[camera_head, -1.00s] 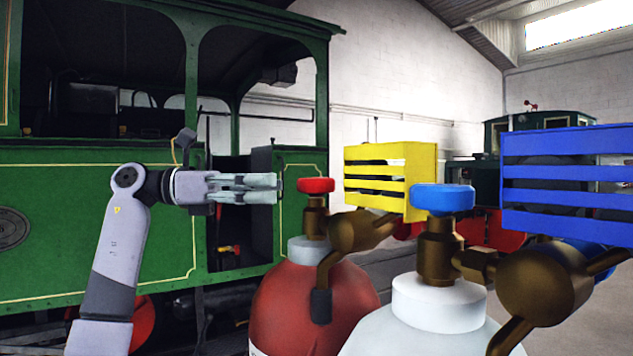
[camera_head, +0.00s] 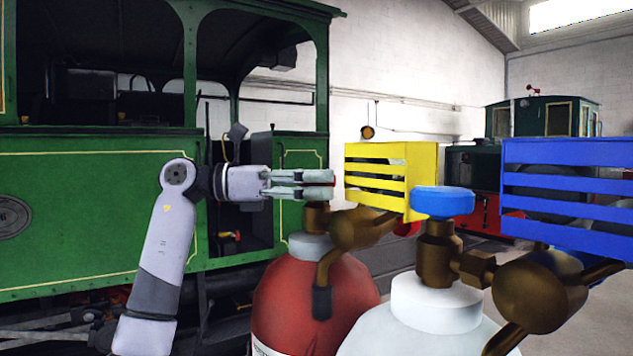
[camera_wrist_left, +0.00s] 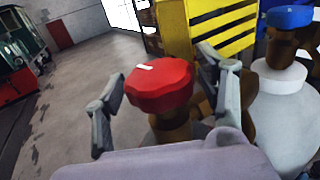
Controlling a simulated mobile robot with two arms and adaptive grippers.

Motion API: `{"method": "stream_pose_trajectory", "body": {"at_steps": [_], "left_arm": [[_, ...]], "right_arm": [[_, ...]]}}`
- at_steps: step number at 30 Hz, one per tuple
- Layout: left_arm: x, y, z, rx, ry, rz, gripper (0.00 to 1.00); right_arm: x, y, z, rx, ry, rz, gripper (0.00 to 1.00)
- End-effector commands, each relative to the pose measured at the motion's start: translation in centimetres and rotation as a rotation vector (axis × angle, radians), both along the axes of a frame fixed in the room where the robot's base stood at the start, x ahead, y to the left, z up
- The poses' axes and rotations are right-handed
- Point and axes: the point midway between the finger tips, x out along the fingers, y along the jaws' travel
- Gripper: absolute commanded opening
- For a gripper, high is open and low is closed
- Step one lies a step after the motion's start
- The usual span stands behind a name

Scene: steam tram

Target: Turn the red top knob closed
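The red top knob (camera_wrist_left: 160,84) sits on the brass valve of the red cylinder (camera_head: 314,300). In the left wrist view it has a white mark on top and lies between the two fingers of my left gripper (camera_wrist_left: 165,100). The fingers stand spread on either side of it, and a gap shows on the left side; I cannot tell whether the right finger touches. In the head view my left gripper (camera_head: 325,184) hides nearly all of the knob. My right gripper is not in view.
A white cylinder (camera_head: 438,303) with a blue knob (camera_head: 442,202) stands to the right. A yellow slatted guard (camera_head: 424,180) and a blue slatted guard (camera_head: 570,190) stand behind the valves. A green tram (camera_head: 90,215) fills the left background.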

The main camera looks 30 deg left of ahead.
Motion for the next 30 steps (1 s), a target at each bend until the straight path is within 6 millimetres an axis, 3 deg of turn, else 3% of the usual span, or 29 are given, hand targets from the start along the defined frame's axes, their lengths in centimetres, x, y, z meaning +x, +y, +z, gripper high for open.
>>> {"method": "stream_pose_trajectory", "body": {"at_steps": [17, 21, 30], "left_arm": [[0.0, 0.0, 0.0, 0.0, 0.0, 0.0, 0.24], [0.1, 0.1, 0.2, 0.001, 0.004, -0.016, 0.24], [0.2, 0.1, 0.5, 0.002, 0.008, -0.21, 0.24]], "right_arm": [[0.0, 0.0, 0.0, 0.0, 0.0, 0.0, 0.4], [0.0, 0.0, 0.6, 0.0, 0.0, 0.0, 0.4], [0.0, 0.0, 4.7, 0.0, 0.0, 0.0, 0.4]]}}
